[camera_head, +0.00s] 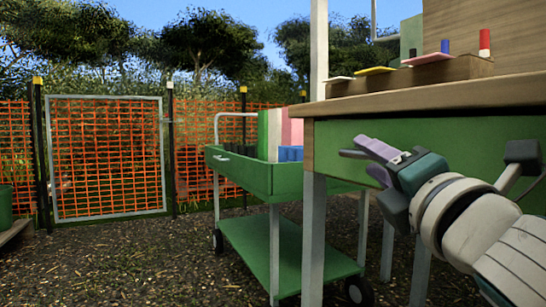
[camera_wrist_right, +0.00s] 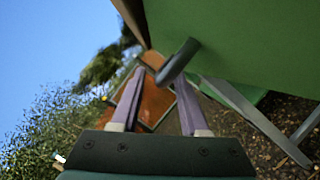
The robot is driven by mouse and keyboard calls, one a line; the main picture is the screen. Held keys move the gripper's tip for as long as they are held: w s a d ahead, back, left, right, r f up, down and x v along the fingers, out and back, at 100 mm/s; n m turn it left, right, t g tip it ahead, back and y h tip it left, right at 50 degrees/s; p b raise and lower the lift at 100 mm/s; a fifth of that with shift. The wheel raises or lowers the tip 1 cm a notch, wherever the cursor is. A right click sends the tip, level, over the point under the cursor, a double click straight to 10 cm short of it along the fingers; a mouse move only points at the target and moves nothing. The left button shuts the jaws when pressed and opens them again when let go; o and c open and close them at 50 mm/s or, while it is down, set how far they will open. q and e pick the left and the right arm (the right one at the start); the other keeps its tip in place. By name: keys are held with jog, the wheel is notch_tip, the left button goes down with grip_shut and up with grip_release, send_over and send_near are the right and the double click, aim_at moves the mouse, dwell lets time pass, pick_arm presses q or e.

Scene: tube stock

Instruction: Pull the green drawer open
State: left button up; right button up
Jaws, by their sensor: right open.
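The green drawer (camera_head: 340,150) is set under the wooden worktop at the right, and its front looks flush with the frame. My right gripper (camera_head: 368,158) is open in front of the drawer, its two purple fingers pointing left across the front. In the right wrist view the gripper (camera_wrist_right: 158,88) has a dark grey handle bar (camera_wrist_right: 178,60) at its fingertips, jutting from the green drawer front (camera_wrist_right: 245,40). The bar's end lies between the fingers and overlaps the right fingertip; I cannot tell whether they touch. My left gripper is not in view.
The wooden worktop (camera_head: 400,103) juts above the drawer and carries a wooden block (camera_head: 430,73) with coloured plates and tubes. A green cart (camera_head: 287,181) with blue and dark tubes stands just left of the table leg (camera_head: 313,240). An orange fence (camera_head: 105,155) is behind.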

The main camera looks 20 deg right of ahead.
jog(key=shift+x, duration=1.1)
jog(key=shift+f, duration=0.1)
grip_shut()
dwell(0.6)
